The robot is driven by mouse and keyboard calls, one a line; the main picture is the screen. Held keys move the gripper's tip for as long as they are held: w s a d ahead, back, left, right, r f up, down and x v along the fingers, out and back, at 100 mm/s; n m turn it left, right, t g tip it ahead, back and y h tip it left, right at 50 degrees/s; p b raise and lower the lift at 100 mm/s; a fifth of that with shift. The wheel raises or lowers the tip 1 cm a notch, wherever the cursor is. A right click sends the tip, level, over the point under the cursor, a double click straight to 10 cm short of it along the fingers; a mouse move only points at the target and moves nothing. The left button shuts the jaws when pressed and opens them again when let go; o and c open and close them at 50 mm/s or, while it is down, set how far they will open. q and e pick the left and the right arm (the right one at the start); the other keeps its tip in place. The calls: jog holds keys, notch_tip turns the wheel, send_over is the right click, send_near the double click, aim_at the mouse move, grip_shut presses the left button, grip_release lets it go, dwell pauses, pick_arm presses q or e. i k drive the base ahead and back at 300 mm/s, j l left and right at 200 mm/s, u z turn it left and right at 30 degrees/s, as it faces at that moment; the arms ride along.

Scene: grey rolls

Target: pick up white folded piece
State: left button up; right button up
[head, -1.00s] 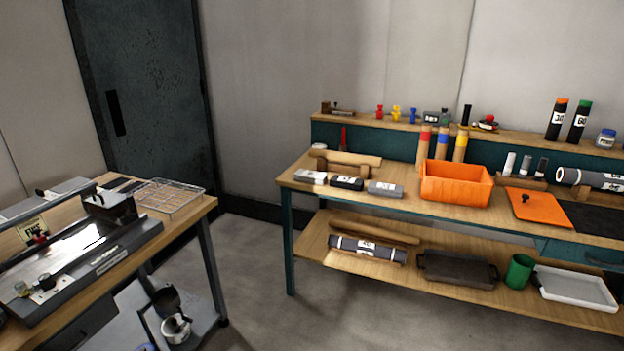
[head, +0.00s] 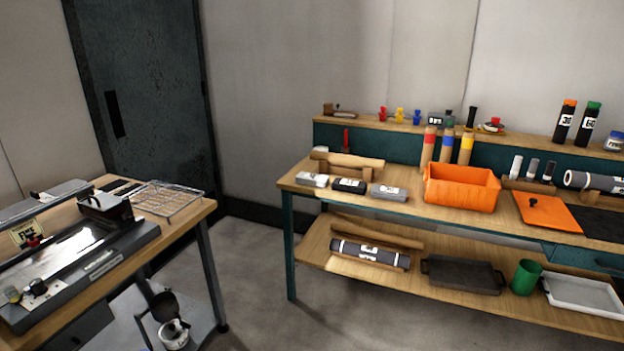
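A small white folded piece (head: 312,179) with a dark label lies at the left end of the right workbench's top, near its front edge. A black folded piece (head: 349,185) and a grey folded piece (head: 389,192) lie in a row to its right, each with a pale label. Neither of my grippers shows in the head view.
The workbench (head: 420,209) carries an orange bin (head: 461,187), a wooden stand (head: 347,163) behind the folded pieces and an orange board (head: 547,211). Its lower shelf holds a labelled dark roll (head: 370,254). A second table (head: 185,232) stands at left. Bare floor (head: 250,270) lies between them.

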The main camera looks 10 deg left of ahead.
aim_at(313, 179)
jog(key=i, duration=1.35)
jog(key=j+u, duration=0.05)
jog(key=j, duration=0.05)
